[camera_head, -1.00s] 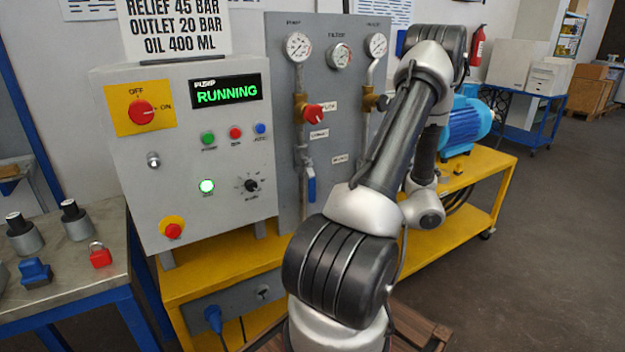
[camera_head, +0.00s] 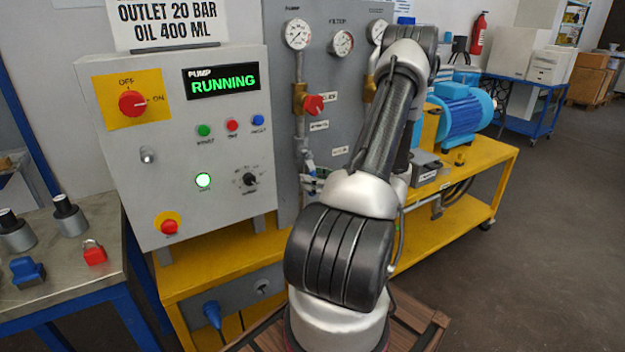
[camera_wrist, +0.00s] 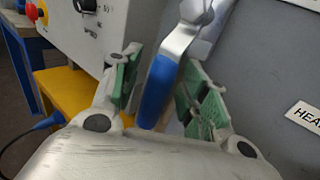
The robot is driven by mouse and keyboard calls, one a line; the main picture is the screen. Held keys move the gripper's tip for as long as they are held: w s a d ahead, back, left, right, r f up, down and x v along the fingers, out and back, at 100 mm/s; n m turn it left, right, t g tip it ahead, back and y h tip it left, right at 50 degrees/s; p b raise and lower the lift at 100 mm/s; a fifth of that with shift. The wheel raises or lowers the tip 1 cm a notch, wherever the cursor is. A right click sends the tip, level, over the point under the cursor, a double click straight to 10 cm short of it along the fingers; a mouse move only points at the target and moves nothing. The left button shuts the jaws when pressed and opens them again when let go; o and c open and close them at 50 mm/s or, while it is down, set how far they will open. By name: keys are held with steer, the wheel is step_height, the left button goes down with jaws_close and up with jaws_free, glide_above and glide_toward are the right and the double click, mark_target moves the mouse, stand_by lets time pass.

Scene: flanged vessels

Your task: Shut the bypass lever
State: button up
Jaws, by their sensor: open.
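The bypass lever appears to be the blue-handled lever (camera_wrist: 157,88) on the grey panel. In the wrist view its metal neck is at the top and its blue handle slants down to the lower left. My gripper (camera_wrist: 164,66) is open, with a green-padded finger on each side of the handle. The right pad looks close to the handle; whether it touches I cannot tell. In the head view my gripper (camera_head: 311,180) is small at the panel, partly behind my arm, and it largely hides the lever.
A red valve knob (camera_head: 314,104) sits above the lever on the same pipe. The control box (camera_head: 195,190), reading RUNNING, stands close on the left. A yellow bench (camera_head: 215,265) lies below. A blue motor (camera_head: 460,110) is to the right.

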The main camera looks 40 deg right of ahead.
jaws_close()
steer(key=shift+d, duration=0.1)
stand_by(0.3)
steer(key=s+d+r+n+g+h, duration=0.1)
steer(key=d+r+n+g+h, duration=0.5)
steer(key=n+h, duration=0.3)
steer(key=shift+s+d+r+n, duration=0.15)
steer(key=shift+s+r+n, duration=0.2)
steer(key=shift+n, duration=0.85)
steer(key=shift+r, duration=0.1)
stand_by(0.3)
